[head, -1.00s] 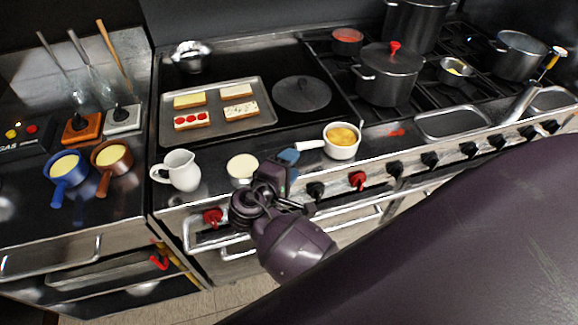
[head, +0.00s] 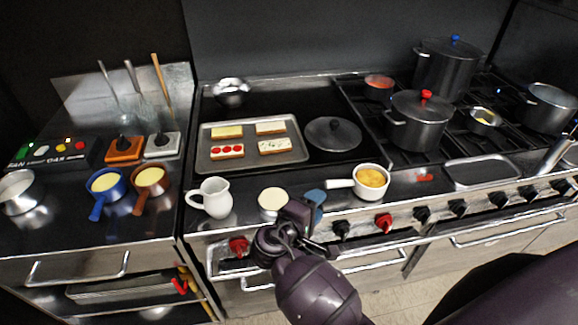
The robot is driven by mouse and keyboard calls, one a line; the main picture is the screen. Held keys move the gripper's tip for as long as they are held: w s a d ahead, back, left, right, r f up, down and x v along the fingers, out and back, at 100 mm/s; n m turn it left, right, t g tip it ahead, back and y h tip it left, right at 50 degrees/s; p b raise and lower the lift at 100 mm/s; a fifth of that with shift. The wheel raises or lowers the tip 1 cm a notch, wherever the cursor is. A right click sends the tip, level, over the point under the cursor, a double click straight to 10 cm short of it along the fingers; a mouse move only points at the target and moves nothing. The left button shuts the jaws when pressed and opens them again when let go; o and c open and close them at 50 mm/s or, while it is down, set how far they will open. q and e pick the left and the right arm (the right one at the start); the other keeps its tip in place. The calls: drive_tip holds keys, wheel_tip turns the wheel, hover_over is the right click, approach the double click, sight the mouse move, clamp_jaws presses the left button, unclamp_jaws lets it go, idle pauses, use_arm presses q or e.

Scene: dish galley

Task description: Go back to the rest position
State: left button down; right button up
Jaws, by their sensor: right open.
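My right gripper (head: 308,217) hangs over the front edge of the range, its purple arm coming up from the bottom. It is open, and I see nothing held in it. It is in front of a small blue piece (head: 316,197) and a round cream disc (head: 271,198), partly covering the blue piece. I cannot tell whether it touches either. A white handled pan (head: 371,189) with yellow filling stands to its right. My left gripper is not in view.
A white jug (head: 215,198) stands left of the disc. A tray (head: 205,163) with several slices lies behind. Red and black knobs, including a red knob (head: 384,223), and a front rail (head: 505,234) line the range. Pots, including a large pot (head: 418,122), stand at back right.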

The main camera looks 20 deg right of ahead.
drive_tip(key=s+d+f+m+g+y, duration=0.2)
drive_tip(key=s+f+y, duration=0.1)
drive_tip(key=s, duration=0.3)
drive_tip(key=s+d+f+m+g+y, duration=0.1)
drive_tip(key=s+d+f+m+y, duration=0.15)
drive_tip(key=s, duration=0.35)
drive_tip(key=s+a+r+m+y, duration=0.2)
drive_tip(key=s+r+y, duration=0.2)
drive_tip(key=s+y, duration=0.5)
drive_tip(key=w+f+t+b, duration=0.1)
drive_tip(key=w+f+t, duration=0.2)
drive_tip(key=f, duration=0.3)
drive_tip(key=w+f+t+b, duration=0.1)
drive_tip(key=w+f+t, duration=0.1)
drive_tip(key=f+t, duration=0.2)
drive_tip(key=shift+w+f+n+h, duration=0.35)
drive_tip(key=shift+w+f+n, duration=0.1)
drive_tip(key=shift+f, duration=0.95)
drive_tip(key=shift+c, duration=0.6)
drive_tip(key=shift+s, duration=0.15)
